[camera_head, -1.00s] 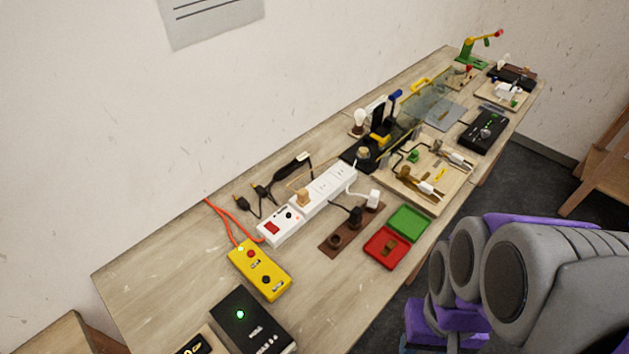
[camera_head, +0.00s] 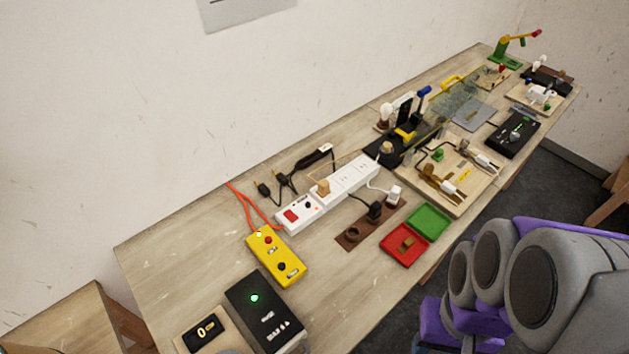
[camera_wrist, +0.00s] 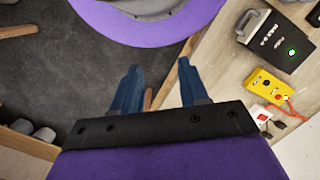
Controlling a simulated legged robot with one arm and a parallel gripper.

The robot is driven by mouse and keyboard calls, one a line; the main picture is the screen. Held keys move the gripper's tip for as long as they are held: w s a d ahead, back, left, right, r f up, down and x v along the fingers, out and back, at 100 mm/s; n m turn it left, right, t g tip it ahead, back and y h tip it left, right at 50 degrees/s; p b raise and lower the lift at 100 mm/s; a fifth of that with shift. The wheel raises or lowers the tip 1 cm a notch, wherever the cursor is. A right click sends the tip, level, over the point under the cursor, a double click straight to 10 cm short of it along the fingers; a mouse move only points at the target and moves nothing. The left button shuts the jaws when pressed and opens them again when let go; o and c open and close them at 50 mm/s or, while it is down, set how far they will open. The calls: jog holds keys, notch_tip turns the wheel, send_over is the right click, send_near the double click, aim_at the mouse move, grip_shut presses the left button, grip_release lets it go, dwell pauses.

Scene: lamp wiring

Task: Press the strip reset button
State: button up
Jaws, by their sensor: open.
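The white power strip (camera_head: 340,187) lies on the bench in the head view, with a red switch (camera_head: 291,215) and a small dark round button (camera_head: 307,205) at its near-left end. A tan plug (camera_head: 322,187) sits in it, and a white cord leaves its far end. In the wrist view a white corner with red (camera_wrist: 262,117) shows at the right, partly cut off by my gripper. My gripper (camera_wrist: 158,85) is open and empty, its blue fingers apart, over the floor and bench edge, away from the strip. The head view does not show the fingers.
A yellow box (camera_head: 275,256) with an orange cord and a black box (camera_head: 264,312) with a green light stand nearer. Red (camera_head: 404,245) and green (camera_head: 429,219) trays and a brown socket board (camera_head: 370,222) lie right of the strip. Dark cables lie behind it.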

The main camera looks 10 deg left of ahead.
grip_shut()
dwell(1.5)
